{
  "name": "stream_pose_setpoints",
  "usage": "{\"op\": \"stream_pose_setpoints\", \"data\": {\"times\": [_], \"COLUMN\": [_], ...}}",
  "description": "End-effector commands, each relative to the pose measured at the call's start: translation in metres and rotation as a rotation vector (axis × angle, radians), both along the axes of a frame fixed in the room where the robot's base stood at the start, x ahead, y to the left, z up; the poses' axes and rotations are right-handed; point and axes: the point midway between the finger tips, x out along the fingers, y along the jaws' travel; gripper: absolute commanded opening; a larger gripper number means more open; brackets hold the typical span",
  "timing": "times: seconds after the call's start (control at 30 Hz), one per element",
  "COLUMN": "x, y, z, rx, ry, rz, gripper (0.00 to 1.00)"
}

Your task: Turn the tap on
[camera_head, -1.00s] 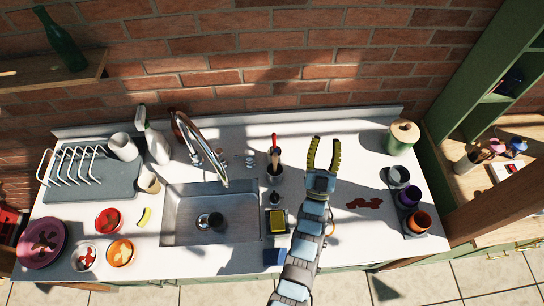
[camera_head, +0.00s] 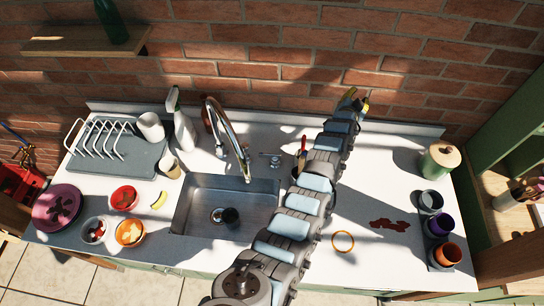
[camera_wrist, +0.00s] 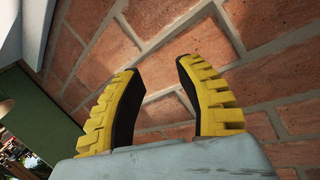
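The tap (camera_head: 228,130) is a tall curved metal spout behind the sink (camera_head: 185,215), its end over the basin. A small metal fitting (camera_head: 270,159) stands on the counter just right of the tap's base; I cannot tell if it is the tap's handle. No water shows from the spout. My gripper (camera_head: 355,97) is up near the brick wall, to the right of the tap and well apart from it. In the wrist view its yellow-ridged fingers (camera_wrist: 160,90) are spread, with only brick wall between them.
A spray bottle (camera_head: 183,130) and dish rack (camera_head: 100,138) stand left of the tap. Bowls (camera_head: 130,232) and a purple plate (camera_head: 57,205) are at the front left. Cups (camera_head: 440,226), a red stain (camera_head: 389,225) and a lidded green jar (camera_head: 440,160) are on the right.

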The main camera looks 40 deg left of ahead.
Motion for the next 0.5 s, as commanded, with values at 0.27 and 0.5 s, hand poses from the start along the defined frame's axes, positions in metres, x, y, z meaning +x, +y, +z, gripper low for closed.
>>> {"op": "stream_pose_setpoints", "data": {"times": [0.27, 0.5], "x": [0.002, -0.029], "y": [0.029, 0.054], "z": [-0.008, -0.017], "rx": [0.074, 0.144], "ry": [0.274, 0.529], "rz": [-0.134, -0.266], "gripper": [0.36, 0.36]}}
